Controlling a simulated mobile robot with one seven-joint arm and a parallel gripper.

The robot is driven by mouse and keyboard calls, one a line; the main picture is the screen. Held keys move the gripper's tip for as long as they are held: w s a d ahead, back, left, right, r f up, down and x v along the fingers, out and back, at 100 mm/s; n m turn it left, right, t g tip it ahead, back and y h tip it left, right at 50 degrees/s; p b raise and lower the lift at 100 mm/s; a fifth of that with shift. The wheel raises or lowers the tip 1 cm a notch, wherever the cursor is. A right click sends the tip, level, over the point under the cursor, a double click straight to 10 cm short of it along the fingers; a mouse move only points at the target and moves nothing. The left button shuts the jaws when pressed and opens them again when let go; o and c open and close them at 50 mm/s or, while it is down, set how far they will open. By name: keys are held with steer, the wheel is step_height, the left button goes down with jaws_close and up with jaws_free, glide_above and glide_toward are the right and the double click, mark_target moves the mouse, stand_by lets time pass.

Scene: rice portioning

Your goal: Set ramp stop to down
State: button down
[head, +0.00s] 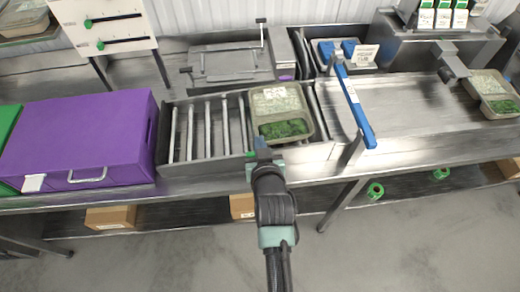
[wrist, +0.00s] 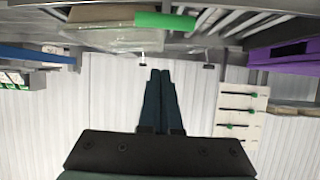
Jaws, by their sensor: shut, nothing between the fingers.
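A roller ramp (head: 181,135) with grey rollers lies on the bench, and a clear-lidded tray (head: 283,101) of rice and greens sits on its right part. A small green piece (head: 250,154) shows at the ramp's front edge beside my gripper. In the wrist view a green bar (wrist: 165,20) crosses in front of the tray (wrist: 115,38). It looks like the ramp stop, but I cannot tell whether it is up or down. My gripper (head: 261,146) is shut and empty in front of the tray. Its fingers (wrist: 160,75) are together, and the green bar appears apart from them.
A purple case (head: 80,130) stands left of the ramp. A blue bar (head: 352,105) stands over the bench to the right. A grey clamp frame (head: 230,62) is behind the ramp. Another tray (head: 495,95) sits far right. The floor in front is clear.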

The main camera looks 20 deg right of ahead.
step_height(320, 180, down, 4)
steer(key=shift+s+f+p, duration=0.1)
steer(key=shift+p, duration=0.4)
